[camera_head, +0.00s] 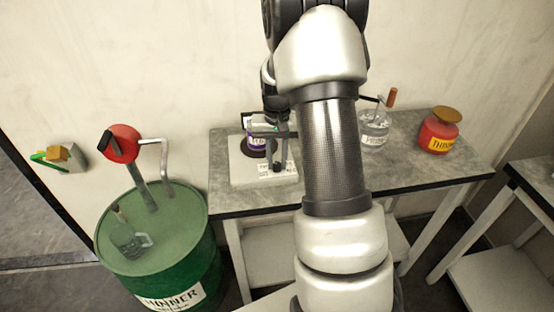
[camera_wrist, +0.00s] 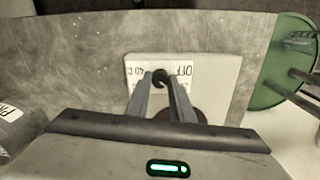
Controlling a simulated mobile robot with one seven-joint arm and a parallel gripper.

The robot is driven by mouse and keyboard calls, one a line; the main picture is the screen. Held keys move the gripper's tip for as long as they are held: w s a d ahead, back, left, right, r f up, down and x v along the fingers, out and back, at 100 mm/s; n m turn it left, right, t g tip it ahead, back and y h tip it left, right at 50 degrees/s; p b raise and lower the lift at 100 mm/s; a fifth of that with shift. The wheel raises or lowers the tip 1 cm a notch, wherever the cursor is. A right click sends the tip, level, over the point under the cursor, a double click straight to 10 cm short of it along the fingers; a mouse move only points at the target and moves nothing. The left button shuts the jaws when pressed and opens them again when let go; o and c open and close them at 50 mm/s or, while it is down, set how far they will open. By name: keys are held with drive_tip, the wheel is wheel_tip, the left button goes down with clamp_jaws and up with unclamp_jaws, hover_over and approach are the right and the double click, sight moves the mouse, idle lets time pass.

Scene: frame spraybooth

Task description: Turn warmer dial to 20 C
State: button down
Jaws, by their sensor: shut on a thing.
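The warmer (camera_head: 250,172) is a pale, flat box on the grey bench, and it also shows in the wrist view (camera_wrist: 218,88). Its white label strip reads "OFF" and what looks like "40 C", upside down in the wrist view. The dark dial (camera_wrist: 160,77) sits at the middle of the strip. My gripper (camera_wrist: 161,80) has its fingertips closed around the dial; in the head view the gripper (camera_head: 277,166) is at the front of the warmer. The fingers cover part of the scale, so the dial's setting cannot be read.
A green drum (camera_head: 155,245) with a red pump (camera_head: 123,143) stands at the left. My arm hides the bench's middle.

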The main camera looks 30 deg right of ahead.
idle(0.5)
drive_tip(key=c, duration=1.5)
unclamp_jaws()
drive_tip(key=shift+c, duration=0.2)
wheel_tip(320, 180, up, 18)
drive_tip(key=p, duration=0.1)
drive_tip(key=shift+f, duration=0.25)
drive_tip(key=shift+p, duration=0.3)
wheel_tip(320, 180, up, 6)
drive_tip(key=r+t+p, duration=0.1)
drive_tip(key=p, duration=0.1)
hover_over(277, 164)
drive_tip(key=s+a, duration=0.4)
drive_tip(key=s+a+r+n+t+p, duration=0.3)
drive_tip(key=s+a+r, duration=0.45)
drive_tip(key=s, duration=0.45)
drive_tip(key=s+a+n+t+p, duration=0.1)
drive_tip(key=s+a+n+p, duration=0.1)
drive_tip(key=s, duration=0.5)
drive_tip(key=shift+a+t, duration=0.3)
drive_tip(key=shift+a, duration=0.15)
